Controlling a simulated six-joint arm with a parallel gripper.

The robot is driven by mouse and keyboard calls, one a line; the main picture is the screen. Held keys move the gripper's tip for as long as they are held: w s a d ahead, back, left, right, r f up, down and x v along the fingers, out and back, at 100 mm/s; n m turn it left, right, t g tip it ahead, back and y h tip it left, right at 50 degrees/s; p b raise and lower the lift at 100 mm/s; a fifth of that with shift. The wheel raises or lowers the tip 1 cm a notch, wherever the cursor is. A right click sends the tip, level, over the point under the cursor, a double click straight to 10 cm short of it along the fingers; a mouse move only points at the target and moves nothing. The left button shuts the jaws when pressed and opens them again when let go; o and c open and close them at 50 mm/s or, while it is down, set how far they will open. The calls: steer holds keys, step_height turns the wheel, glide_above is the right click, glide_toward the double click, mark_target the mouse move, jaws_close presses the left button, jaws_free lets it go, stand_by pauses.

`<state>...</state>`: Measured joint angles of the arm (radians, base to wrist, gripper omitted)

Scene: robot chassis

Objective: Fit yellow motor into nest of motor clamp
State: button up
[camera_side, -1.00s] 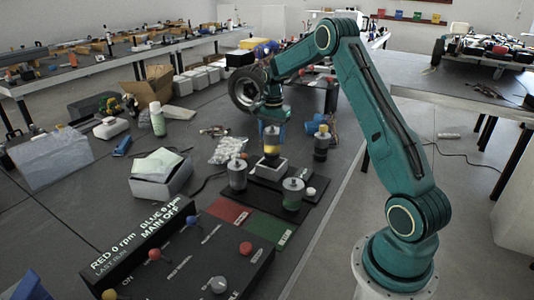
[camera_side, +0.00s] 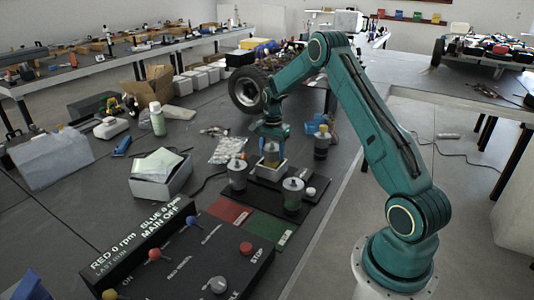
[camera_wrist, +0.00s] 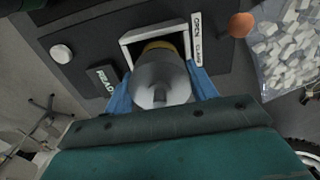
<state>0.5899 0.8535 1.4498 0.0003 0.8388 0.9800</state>
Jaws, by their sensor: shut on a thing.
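The yellow motor (camera_wrist: 162,80) is a grey cylinder with a yellow band, held between the blue fingers of my gripper (camera_wrist: 163,92). In the side view my gripper (camera_side: 271,140) points down, shut on the motor (camera_side: 271,154). The motor clamp (camera_side: 262,171) is a pale square-walled nest on a dark base. In the wrist view the motor's far end is within the outline of the clamp's white frame (camera_wrist: 128,40). The near wall is hidden by the motor, and I cannot tell whether it touches the bottom.
An OPEN/CLAMP label (camera_wrist: 197,38) and an orange knob (camera_wrist: 241,24) lie beside the nest. A bag of white pieces (camera_side: 228,150) is left of it.

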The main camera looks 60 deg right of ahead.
steer(key=shift+f, duration=0.2)
stand_by(0.3)
steer(key=o, duration=1.7)
step_height(320, 180, up, 12)
steer(key=shift+r, duration=0.1)
steer(key=shift+a+r, duration=0.1)
